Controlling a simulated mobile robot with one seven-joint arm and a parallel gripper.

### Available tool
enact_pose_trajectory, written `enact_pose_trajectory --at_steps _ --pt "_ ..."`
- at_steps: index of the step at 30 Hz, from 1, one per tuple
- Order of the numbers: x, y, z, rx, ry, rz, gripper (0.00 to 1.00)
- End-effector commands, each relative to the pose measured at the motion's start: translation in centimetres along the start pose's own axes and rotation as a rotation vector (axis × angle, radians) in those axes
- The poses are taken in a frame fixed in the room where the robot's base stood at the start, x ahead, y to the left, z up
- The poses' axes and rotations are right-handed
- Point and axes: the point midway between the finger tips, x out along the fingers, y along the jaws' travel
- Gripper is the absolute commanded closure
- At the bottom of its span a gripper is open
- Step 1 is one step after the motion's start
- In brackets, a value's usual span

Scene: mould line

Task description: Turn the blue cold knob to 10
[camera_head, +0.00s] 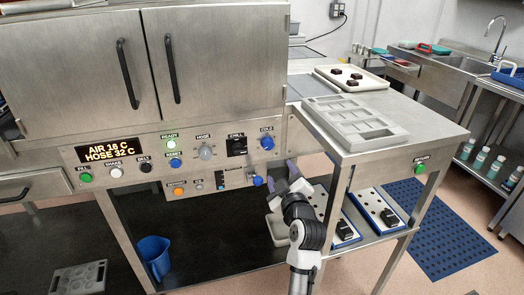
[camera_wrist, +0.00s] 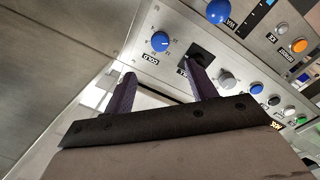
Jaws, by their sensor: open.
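The blue cold knob (camera_head: 267,143) sits at the upper right of the steel control panel, under its label. In the wrist view the cold knob (camera_wrist: 160,41) shows upside down, with a pale pointer line and small dial marks around it that are too small to read. My gripper (camera_head: 280,183) is in front of the panel's right end, below and to the right of the knob. In the wrist view my gripper (camera_wrist: 163,76) has its two dark fingers apart with nothing between them. The knob lies beyond the fingertips, between their lines, untouched.
Left of the cold knob are the black chill switch (camera_head: 237,146) and grey hose knob (camera_head: 206,152). A second blue knob (camera_head: 257,180) sticks out lower down, close to my gripper. A grey mould tray (camera_head: 356,122) lies on the bench to the right.

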Motion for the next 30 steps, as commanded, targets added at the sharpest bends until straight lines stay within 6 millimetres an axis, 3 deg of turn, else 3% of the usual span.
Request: enact_pose_trajectory --at_steps 18,24,30 --pt "10.9 0.2 -0.6 -0.001 0.003 0.0 0.43" --pt "12.9 0.1 -0.4 0.0 0.003 0.001 0.43" --pt "13.5 0.0 -0.3 0.0 0.003 0.002 0.43"
